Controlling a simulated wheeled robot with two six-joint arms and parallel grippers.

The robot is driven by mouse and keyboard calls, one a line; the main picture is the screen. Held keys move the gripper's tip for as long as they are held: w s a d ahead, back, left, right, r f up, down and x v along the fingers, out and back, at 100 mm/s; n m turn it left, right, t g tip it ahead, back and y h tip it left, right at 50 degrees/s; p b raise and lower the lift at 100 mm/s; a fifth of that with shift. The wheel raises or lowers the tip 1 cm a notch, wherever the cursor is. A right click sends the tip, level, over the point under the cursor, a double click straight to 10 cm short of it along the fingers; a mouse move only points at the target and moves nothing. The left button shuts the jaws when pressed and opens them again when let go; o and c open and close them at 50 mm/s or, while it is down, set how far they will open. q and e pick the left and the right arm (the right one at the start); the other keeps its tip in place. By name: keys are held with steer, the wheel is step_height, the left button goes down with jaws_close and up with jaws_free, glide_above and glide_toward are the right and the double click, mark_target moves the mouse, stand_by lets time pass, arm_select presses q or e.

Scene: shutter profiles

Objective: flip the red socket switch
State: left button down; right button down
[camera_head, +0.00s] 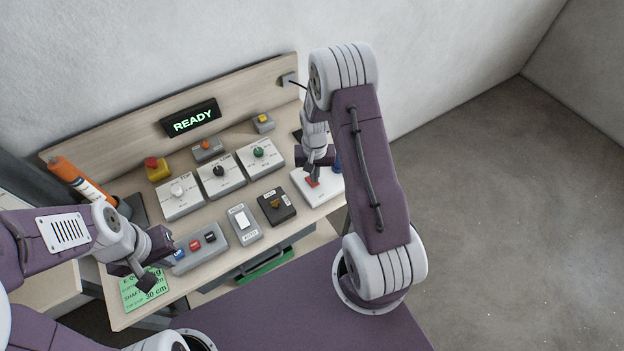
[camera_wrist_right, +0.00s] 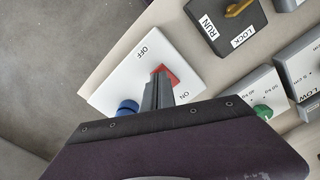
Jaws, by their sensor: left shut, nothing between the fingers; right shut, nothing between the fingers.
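The red socket switch (camera_head: 312,182) sits on a white socket plate (camera_head: 322,196) at the right end of the bench. In the right wrist view the red switch (camera_wrist_right: 168,76) lies between the labels OFF and ON on the white plate (camera_wrist_right: 125,84). My right gripper (camera_head: 313,173) is shut and empty, with its fingertips at the switch; in the wrist view the shut fingers (camera_wrist_right: 158,92) cover part of it. I cannot tell whether they touch it. My left gripper (camera_head: 146,284) is shut and empty over the bench's front left, by a green note (camera_head: 158,293).
A dark RUN/LOCK box with a yellow key (camera_head: 276,206) is to the left. Dial boxes, rocker switches, a red-topped yellow button (camera_head: 156,168) and a READY display (camera_head: 191,119) fill the bench.

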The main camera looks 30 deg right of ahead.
steer(key=shift+f+b, duration=0.75)
steer(key=shift+f, duration=0.2)
stand_by(0.9)
step_height(320, 180, up, 7)
steer(key=p, duration=0.6)
steer(key=shift+r, duration=0.15)
